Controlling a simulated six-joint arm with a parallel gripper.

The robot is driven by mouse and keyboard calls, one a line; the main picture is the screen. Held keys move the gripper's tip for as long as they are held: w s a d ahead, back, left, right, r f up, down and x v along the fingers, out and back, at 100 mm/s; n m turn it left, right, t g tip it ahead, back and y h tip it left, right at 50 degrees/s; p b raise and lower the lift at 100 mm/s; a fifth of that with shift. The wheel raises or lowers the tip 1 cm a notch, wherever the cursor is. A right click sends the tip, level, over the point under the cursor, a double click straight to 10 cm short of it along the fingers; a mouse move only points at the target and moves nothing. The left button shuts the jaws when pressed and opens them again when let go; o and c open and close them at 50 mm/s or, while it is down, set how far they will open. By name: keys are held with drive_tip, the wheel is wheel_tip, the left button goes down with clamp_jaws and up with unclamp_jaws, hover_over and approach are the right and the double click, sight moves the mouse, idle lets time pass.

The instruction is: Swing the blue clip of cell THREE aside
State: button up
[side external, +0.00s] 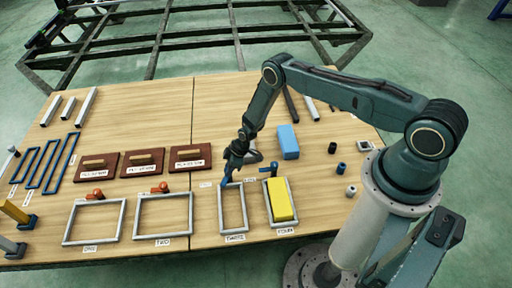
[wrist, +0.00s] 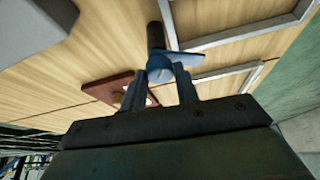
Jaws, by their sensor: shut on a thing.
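My gripper (side external: 230,172) reaches down at the far end of cell THREE (side external: 244,208), an empty grey rectangular frame with a label at its near side. In the wrist view my gripper (wrist: 161,75) is shut on the blue clip (wrist: 188,59), which sits at a dark round post (wrist: 155,35). In the side view a blue tip of the clip (side external: 225,183) shows just below my fingers at the frame's far left corner. The rest of it is hidden by the gripper there.
Cell FOUR (side external: 293,193) holds a yellow block (side external: 281,200), with another blue clip (side external: 270,168) behind it. Cells ONE (side external: 67,222) and TWO (side external: 136,216) are empty, with red clips behind. A blue block (side external: 288,142) stands behind right. Brown labelled plates (side external: 188,159) lie left.

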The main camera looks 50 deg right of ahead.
drive_tip(key=m+h, duration=0.1)
drive_tip(key=m, duration=0.3)
drive_tip(key=m+t+h, duration=0.1)
drive_tip(key=m, duration=0.1)
drive_tip(key=shift+a+m+h, duration=0.25)
drive_tip(key=shift+m+h, duration=0.05)
drive_tip(key=shift+m, duration=0.1)
drive_tip(key=m+h, duration=0.2)
drive_tip(key=m, duration=0.3)
drive_tip(key=shift+a+m, duration=0.1)
drive_tip(key=shift+m, duration=0.2)
drive_tip(key=shift+g, duration=0.3)
drive_tip(key=o, duration=1)
drive_tip(key=shift+c, duration=0.2)
drive_tip(key=shift+r, duration=0.15)
drive_tip(key=v, duration=1.3)
drive_tip(key=shift+s+a+r, duration=0.15)
drive_tip(key=shift+s+r, duration=0.05)
drive_tip(key=shift+s, duration=0.1)
drive_tip(key=shift+r, duration=0.15)
